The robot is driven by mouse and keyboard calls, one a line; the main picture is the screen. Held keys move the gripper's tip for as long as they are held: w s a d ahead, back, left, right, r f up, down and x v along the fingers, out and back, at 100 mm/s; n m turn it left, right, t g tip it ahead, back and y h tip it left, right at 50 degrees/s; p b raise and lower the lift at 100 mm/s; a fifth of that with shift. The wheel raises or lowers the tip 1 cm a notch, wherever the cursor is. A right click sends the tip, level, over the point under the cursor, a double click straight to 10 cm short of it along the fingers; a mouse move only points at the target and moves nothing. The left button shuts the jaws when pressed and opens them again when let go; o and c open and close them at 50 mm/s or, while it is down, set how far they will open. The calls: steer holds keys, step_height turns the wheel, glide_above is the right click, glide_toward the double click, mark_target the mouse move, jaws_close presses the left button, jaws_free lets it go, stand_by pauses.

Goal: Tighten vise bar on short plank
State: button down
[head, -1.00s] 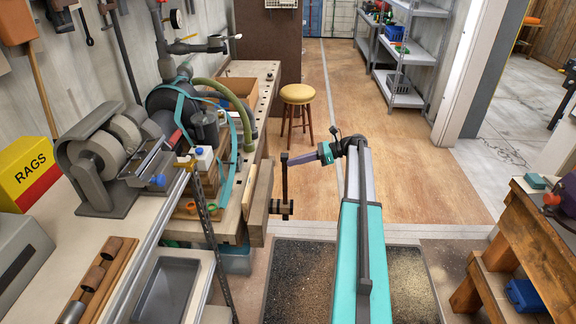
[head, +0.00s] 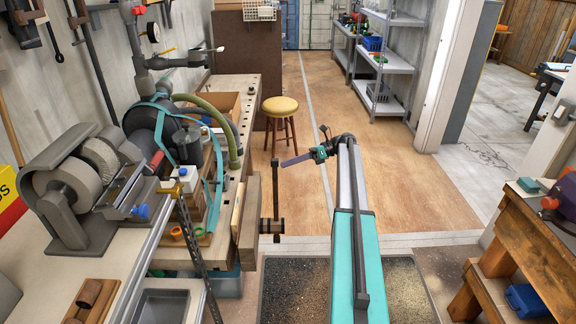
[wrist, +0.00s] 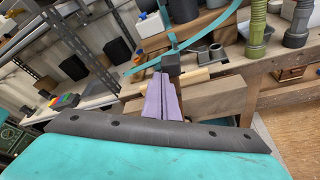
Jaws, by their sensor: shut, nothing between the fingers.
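The wooden vise jaw (head: 248,225) is on the bench's right side. A paler short plank (head: 238,210) shows just left of it. The dark vise bar (head: 276,192) stands about upright to the right of the jaw, with its hub (head: 268,227) low on it. My gripper (head: 284,163) has its purple fingers shut and empty, close to the bar's upper end on its right. In the wrist view my fingertips (wrist: 162,76) are at a dark block (wrist: 172,63), apparently the bar's end; I cannot tell whether they touch. The jaw also shows there (wrist: 222,98).
The bench (head: 225,90) carries a grinder (head: 75,190), hoses and small pots. A yellow stool (head: 280,106) stands beyond my gripper. A wooden table (head: 530,240) is at the right. The floor (head: 390,185) between is clear.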

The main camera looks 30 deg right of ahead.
steer(key=shift+w+a+r, duration=0.1)
steer(key=shift+a, duration=0.25)
steer(key=s+a+r+b, duration=0.2)
steer(key=s+a+b, duration=0.1)
steer(key=s, duration=0.4)
steer(key=s+a+r+b, duration=0.2)
steer(key=s+a+r, duration=0.1)
steer(key=s, duration=0.4)
steer(key=shift+s+a+b, duration=0.15)
steer(key=shift+s+b, duration=0.25)
stand_by(0.6)
steer(key=shift+f, duration=0.1)
